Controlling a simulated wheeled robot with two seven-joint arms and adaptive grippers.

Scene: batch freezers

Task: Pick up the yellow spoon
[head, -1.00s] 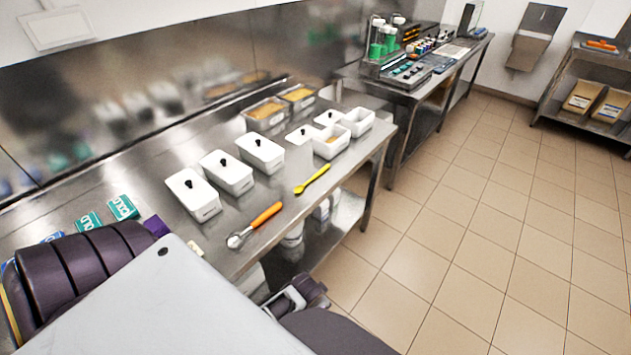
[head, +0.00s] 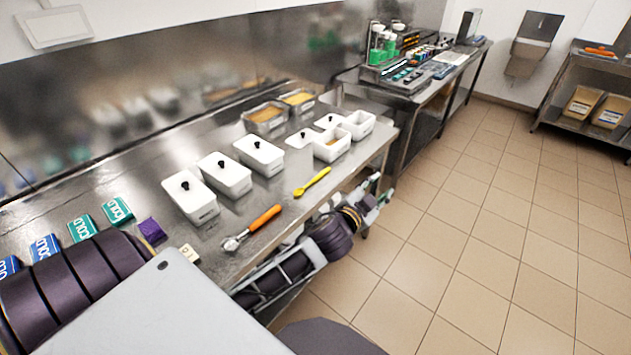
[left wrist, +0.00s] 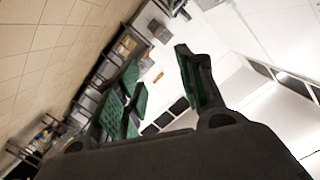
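The yellow spoon (head: 313,182) lies flat on the steel counter (head: 285,203) near its front edge, in front of the white tubs. My left gripper (head: 380,193) is beyond the counter's front edge, to the right of the spoon and apart from it. In the left wrist view my left gripper (left wrist: 160,78) has its green-padded fingers spread, with nothing between them. The spoon is not visible in that view. My right gripper does not show.
An orange-handled scoop (head: 255,223) lies left of the spoon. Lidded white tubs (head: 225,175) stand behind, and open white tubs (head: 333,145) stand behind and to the right. Several small boxes (head: 82,228) lie at the left. Tiled floor (head: 450,230) is clear at the right.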

